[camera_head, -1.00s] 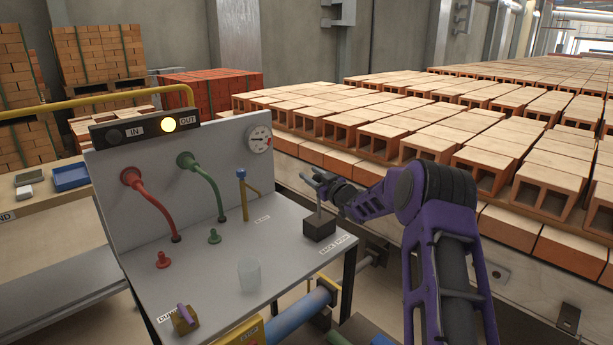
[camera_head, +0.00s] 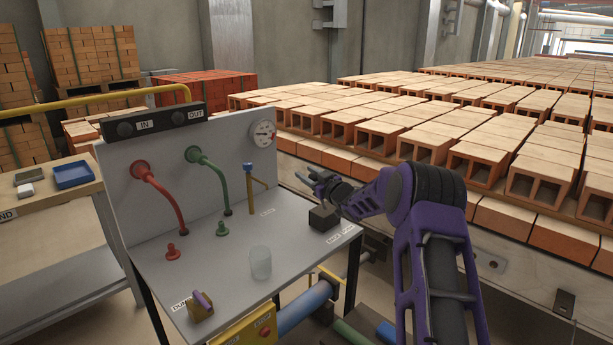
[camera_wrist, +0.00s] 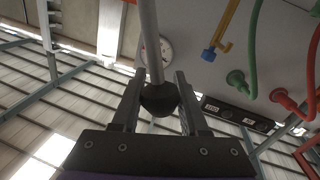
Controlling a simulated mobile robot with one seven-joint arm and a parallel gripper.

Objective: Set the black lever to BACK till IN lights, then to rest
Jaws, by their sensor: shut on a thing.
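The black lever's dark base block (camera_head: 323,218) stands at the right end of the grey bench, by two small labels at the edge that are hard to read. My gripper (camera_head: 316,183) is just above the block. In the wrist view the lever's black ball knob (camera_wrist: 160,99) is between my gripper's fingers (camera_wrist: 158,100), with its grey rod (camera_wrist: 149,40) running up past them. In the head view the lever now seems to lean left. On the lamp box, the IN lamp (camera_head: 125,129) and the OUT lamp (camera_head: 178,118) are both dark.
The bench (camera_head: 240,245) carries red and green hoses, a yellow-and-blue valve (camera_head: 251,180), a gauge (camera_head: 263,134), a clear cup (camera_head: 260,262) and a yellow block with a purple handle (camera_head: 201,306). Rows of hollow bricks (camera_head: 430,146) lie behind my arm.

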